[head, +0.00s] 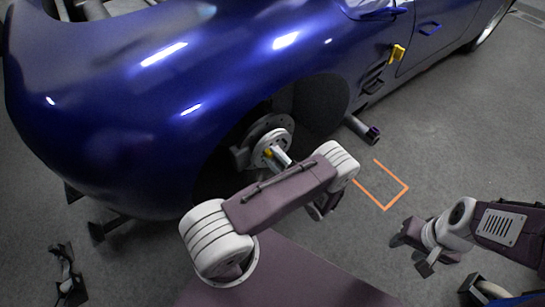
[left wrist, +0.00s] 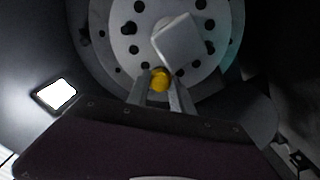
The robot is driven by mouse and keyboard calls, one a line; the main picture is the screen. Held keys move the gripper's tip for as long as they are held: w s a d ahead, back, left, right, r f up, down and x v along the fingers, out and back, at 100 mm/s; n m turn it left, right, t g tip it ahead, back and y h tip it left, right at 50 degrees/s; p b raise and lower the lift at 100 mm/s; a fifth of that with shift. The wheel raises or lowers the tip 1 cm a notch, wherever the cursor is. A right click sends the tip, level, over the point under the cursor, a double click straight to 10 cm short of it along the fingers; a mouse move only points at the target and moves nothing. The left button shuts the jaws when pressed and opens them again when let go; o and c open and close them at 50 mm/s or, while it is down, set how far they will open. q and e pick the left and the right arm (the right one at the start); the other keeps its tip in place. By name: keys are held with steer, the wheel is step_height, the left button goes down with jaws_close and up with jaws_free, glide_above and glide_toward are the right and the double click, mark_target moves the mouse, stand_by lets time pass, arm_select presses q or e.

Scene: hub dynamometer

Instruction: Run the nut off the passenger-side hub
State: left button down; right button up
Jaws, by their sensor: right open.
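The wheel hub (head: 270,138) shows in the open wheel arch of the blue car. In the left wrist view its round, drilled face (left wrist: 130,45) fills the top. A pale, block-like piece (left wrist: 180,42) stands out from the hub centre; I cannot tell whether it is the nut. A small yellow round piece (left wrist: 160,80) sits below it and also shows in the head view (head: 267,153). My left gripper (left wrist: 161,90) has its fingertips on either side of the yellow piece; contact is unclear. My right gripper (head: 418,250) is open and empty, away from the hub.
The blue car body (head: 110,90) overhangs the hub. A yellow piece (head: 397,53) is on its side. An orange outline (head: 385,207) marks clear floor right of my left arm. A dark bar (head: 362,128) sticks out beside the arch. A dark stand (head: 68,275) is at lower left.

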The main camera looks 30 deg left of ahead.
arm_select(q)
steer(key=n, duration=0.5)
steer(key=shift+p, duration=0.3)
steer(key=n, duration=0.7)
steer(key=c, duration=1.3)
jaws_free()
